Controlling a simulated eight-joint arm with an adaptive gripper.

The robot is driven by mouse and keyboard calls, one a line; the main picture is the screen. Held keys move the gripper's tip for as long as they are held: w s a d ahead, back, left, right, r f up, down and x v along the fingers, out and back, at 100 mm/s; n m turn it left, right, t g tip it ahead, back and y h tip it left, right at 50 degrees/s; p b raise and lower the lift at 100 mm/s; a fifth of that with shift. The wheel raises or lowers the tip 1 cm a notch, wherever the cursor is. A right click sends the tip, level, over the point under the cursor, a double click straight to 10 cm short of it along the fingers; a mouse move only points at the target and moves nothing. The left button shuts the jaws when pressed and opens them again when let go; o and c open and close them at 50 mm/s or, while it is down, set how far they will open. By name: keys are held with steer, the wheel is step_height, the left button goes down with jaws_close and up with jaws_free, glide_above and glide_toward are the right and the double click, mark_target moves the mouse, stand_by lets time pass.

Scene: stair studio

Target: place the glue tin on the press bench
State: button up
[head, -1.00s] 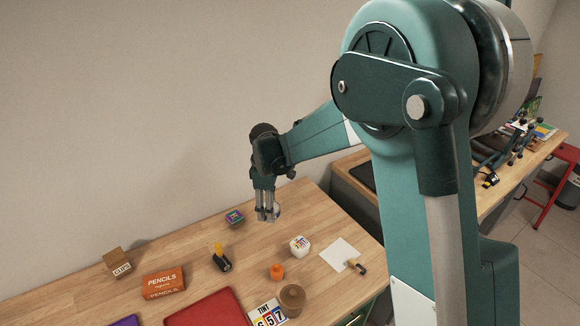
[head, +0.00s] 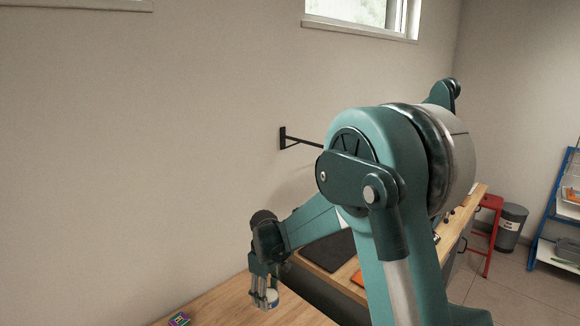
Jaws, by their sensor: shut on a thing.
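My gripper (head: 262,293) hangs down at the lower middle of the head view, over the near wooden table (head: 232,300). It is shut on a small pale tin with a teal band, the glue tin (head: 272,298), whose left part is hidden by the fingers. I cannot tell whether the tin touches the tabletop. Another wooden bench (head: 325,258) stands beyond the table to the right, partly hidden behind my arm; I cannot tell if it is the press bench.
A small colourful box (head: 179,319) sits on the near table. A dark mat (head: 338,249) lies on the farther bench. A black wall bracket (head: 298,138) juts out behind my arm. A red stool (head: 488,225), a grey bin (head: 509,226) and a blue rack (head: 562,212) stand at right.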

steer(key=w+d+m, duration=0.1)
steer(key=d+m, duration=0.1)
steer(key=d, duration=0.3)
steer(key=w+d+f+m, duration=0.1)
steer(key=d+m, duration=0.1)
steer(key=d, duration=0.3)
steer(key=w+d+m, duration=0.1)
steer(key=d, duration=0.3)
steer(key=shift+d+f+m, duration=0.35)
steer(key=shift+d+m, duration=0.05)
steer(key=d+f+m+b, duration=0.1)
steer(key=d+m, duration=0.5)
steer(key=d, duration=0.9)
steer(key=shift+d+f, duration=0.15)
steer(key=shift+f, duration=0.25)
steer(key=shift+r, duration=0.15)
